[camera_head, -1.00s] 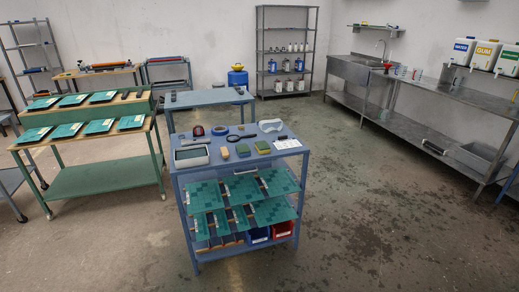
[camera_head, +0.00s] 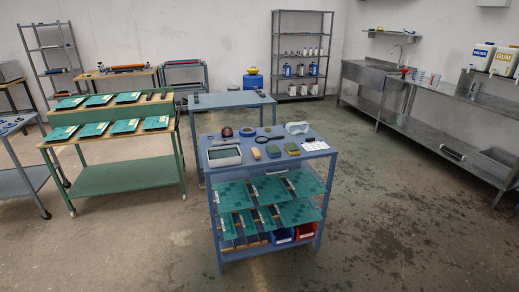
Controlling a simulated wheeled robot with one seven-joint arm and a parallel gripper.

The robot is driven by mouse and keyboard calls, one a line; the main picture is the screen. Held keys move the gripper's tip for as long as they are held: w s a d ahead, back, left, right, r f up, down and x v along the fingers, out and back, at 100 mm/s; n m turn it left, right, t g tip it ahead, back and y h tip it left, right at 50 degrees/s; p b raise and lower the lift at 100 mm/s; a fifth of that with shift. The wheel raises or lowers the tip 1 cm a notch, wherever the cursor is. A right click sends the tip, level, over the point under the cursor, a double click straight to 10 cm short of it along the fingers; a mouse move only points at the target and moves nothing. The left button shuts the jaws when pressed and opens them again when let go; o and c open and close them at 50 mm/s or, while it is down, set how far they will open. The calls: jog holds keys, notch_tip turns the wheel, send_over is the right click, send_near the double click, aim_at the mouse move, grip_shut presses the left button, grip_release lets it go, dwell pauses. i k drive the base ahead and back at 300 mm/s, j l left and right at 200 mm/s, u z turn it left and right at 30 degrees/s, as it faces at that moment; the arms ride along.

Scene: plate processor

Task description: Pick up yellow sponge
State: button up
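Several small items lie on top of the blue cart (camera_head: 314,153) in the middle of the view. Near its front edge is a small tan-yellow block (camera_head: 257,154), which looks like the yellow sponge. Right of it lie a yellow-green block (camera_head: 273,151) and a darker green block (camera_head: 291,149), perhaps also sponges. They are too small to tell surely. All three lie flat and apart from each other. My gripper is not in view.
A grey tray (camera_head: 224,156) lies left of the blocks, and white goggles (camera_head: 297,128) and a black magnifier lie behind. A green table (camera_head: 118,179) stands left. The floor right of the cart (camera_head: 400,220) is clear.

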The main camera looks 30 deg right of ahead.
aim_at(292, 148)
jog(key=i+l+u, duration=0.3)
jog(key=i+l, duration=0.2)
jog(key=i+l+u, duration=0.25)
jog(key=i+l, duration=0.25)
jog(key=l, duration=0.15)
jog(key=i+l, duration=0.35)
jog(key=l, duration=0.15)
jog(key=i+l, duration=0.35)
jog(key=l, duration=0.15)
jog(key=i+l+u, duration=0.1)
jog(key=i+l, duration=0.25)
jog(key=l, duration=0.15)
jog(key=i+l, duration=0.35)
jog(key=l, duration=0.15)
